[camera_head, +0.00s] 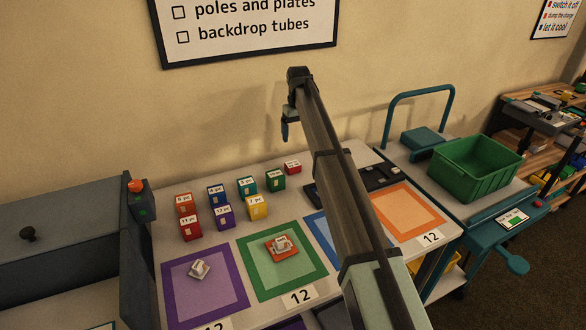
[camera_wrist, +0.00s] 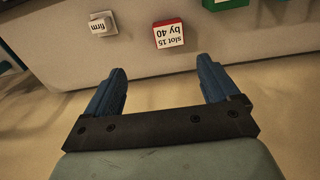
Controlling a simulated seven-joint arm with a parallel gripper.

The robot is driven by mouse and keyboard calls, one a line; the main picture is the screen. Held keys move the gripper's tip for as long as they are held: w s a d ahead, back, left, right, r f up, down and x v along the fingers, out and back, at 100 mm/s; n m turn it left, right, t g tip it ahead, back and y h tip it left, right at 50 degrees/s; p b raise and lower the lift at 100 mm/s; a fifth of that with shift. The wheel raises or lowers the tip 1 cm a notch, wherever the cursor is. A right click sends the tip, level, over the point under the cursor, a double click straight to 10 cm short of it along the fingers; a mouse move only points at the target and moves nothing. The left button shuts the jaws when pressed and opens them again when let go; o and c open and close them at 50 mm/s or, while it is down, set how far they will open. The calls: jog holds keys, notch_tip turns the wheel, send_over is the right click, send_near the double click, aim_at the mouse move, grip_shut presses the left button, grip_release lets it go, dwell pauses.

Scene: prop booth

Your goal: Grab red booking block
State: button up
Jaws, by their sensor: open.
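The red booking block (camera_wrist: 168,35) is a small red cube with a white top reading "slot 15 by 40". In the wrist view it lies beyond my fingertips, right of the middle between them. In the head view it is the small red block (camera_head: 292,168) at the back of the table, right of the other blocks. My gripper (camera_wrist: 163,82) is open and empty, its two blue fingers spread wide. In the head view my gripper (camera_head: 286,131) hangs above the back edge of the table, near the wall, and apart from the block.
A green block (camera_head: 276,179) is close to the red one. A pale block marked "firm" (camera_wrist: 103,24) sits on its other side. Several coloured blocks stand left, including a crimson one (camera_head: 190,224). Coloured squares fill the front; a green crate (camera_head: 477,165) stands right.

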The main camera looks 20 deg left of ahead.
aim_at(293, 164)
jog(key=f, duration=0.4)
jog(key=a+f, duration=0.1)
jog(key=f, duration=0.4)
jog(key=s+f, duration=0.1)
jog(key=f, duration=0.4)
jog(key=shift+a, duration=0.2)
jog(key=shift+c, duration=0.4)
jog(key=c, duration=1)
